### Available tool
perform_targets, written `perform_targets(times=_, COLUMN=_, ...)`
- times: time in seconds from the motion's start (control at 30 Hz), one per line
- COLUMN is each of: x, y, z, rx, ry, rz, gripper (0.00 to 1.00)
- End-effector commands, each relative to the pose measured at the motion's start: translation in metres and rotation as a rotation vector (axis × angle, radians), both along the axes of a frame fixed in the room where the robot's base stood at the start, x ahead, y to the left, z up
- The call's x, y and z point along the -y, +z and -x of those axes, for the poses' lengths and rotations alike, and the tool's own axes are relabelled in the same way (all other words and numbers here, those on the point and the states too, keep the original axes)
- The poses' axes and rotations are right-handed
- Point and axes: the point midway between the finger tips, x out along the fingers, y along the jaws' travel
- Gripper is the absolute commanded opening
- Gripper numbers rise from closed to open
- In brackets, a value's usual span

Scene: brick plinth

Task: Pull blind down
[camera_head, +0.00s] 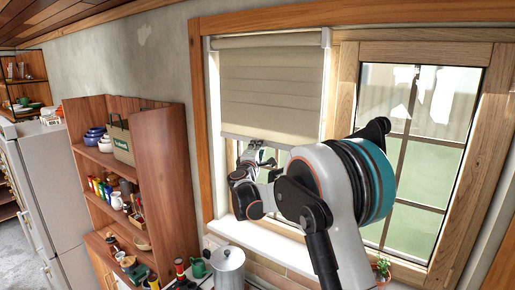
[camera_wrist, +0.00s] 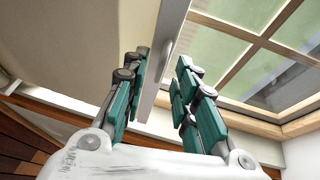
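The beige blind (camera_head: 270,92) hangs partly lowered over the left window pane, its bottom bar (camera_head: 268,140) above the lower part of the pane. My gripper (camera_head: 254,153) is at the bar, left of its middle, and partly hidden by my arm. In the wrist view the blind's fabric (camera_wrist: 85,40) fills the upper left. The pale bottom bar (camera_wrist: 168,45) runs between the two teal-padded fingers of my gripper (camera_wrist: 161,62). The fingers are apart, with a visible gap on the right side of the bar. I cannot tell whether the left finger touches it.
A wooden window frame (camera_head: 200,105) surrounds the blind, with a white sill (camera_head: 265,243) below. A second pane (camera_head: 425,150) is to the right. A metal pot (camera_head: 228,262) stands below the sill. A wooden shelf (camera_head: 165,180) with crockery is at left.

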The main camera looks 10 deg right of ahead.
Motion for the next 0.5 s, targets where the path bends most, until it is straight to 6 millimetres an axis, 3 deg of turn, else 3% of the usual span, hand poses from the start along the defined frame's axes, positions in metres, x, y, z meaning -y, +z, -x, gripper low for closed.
perform_targets(times=0.27, x=0.0006, y=-0.0001, z=-0.0011, rx=0.000, ry=0.000, rz=0.000, gripper=0.27)
perform_targets(times=0.4, x=0.0005, y=-0.0001, z=-0.0009, rx=0.000, ry=0.000, rz=0.000, gripper=0.00)
perform_targets(times=0.5, x=0.0004, y=-0.0001, z=-0.0008, rx=0.000, ry=0.000, rz=0.000, gripper=0.00)
